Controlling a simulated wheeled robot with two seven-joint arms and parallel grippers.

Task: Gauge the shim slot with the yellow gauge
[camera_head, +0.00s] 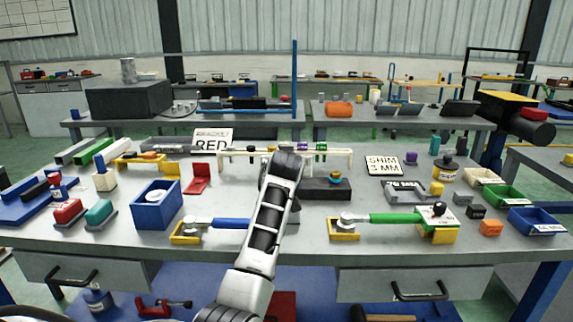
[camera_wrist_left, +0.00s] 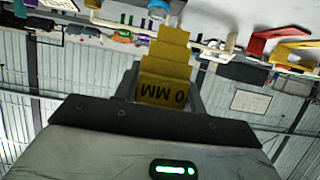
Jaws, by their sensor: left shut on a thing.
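My left arm reaches up over the middle of the bench in the head view, and its dark wrist end (camera_head: 284,166) hides the fingers there. In the left wrist view my left gripper (camera_wrist_left: 163,88) is shut on the yellow gauge (camera_wrist_left: 165,64), a stepped piece with black lettering ending in "0 MM". The gauge points away from the palm, with its narrower steps outward. My right gripper is out of view.
A dark block (camera_head: 325,189) sits just right of the wrist. Blue-handled (camera_head: 228,223) and green-handled (camera_head: 393,218) tools lie along the front. A blue bin (camera_head: 153,217) stands left, with green (camera_head: 503,198) and blue (camera_head: 537,221) bins at right. A cream rack (camera_head: 338,160) spans behind.

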